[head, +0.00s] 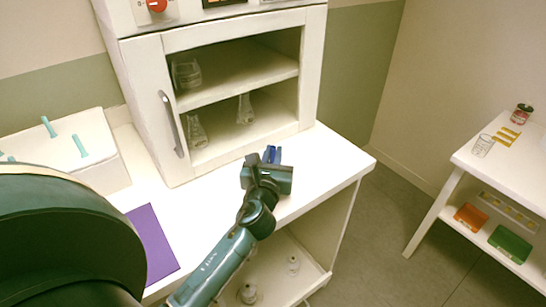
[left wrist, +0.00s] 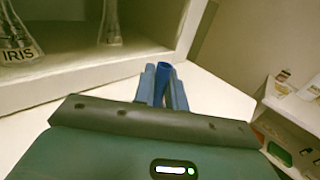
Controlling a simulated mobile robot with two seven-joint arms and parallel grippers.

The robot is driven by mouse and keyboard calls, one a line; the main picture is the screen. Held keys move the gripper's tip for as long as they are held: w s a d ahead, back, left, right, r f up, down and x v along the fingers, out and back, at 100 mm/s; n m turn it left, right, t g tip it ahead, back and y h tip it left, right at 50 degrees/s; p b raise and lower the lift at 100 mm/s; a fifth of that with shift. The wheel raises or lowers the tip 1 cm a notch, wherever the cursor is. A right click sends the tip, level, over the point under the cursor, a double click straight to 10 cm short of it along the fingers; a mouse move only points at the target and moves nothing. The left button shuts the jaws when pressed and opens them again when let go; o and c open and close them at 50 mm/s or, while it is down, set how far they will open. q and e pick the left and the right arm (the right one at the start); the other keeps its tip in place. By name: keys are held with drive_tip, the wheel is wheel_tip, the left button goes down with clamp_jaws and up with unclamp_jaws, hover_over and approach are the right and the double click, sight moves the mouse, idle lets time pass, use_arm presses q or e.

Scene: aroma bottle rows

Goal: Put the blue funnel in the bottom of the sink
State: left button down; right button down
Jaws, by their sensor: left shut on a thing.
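My left gripper (head: 272,156) is above the white counter in front of the open cabinet. It is shut on a blue piece, taken to be the blue funnel, which shows between the fingers in the left wrist view (left wrist: 163,78). Only a narrow, tube-like part of the funnel shows, and the fingers cover the rest. The left wrist view also shows the gripper (left wrist: 162,88) with both fingers close against the funnel. I cannot make out a sink in either view. My right gripper is not in view.
The open cabinet (head: 310,75) holds glass flasks, one labelled IRIS (left wrist: 20,45). A purple mat (head: 152,243) lies on the counter (head: 325,165). A white box with teal pegs (head: 62,150) stands left. A side table (head: 515,165) is at right, with open floor between.

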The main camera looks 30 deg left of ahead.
use_arm(q)
drive_tip(key=shift+f, duration=0.1)
drive_tip(key=c, duration=1.4)
unclamp_jaws()
drive_tip(key=shift+c, duration=0.2)
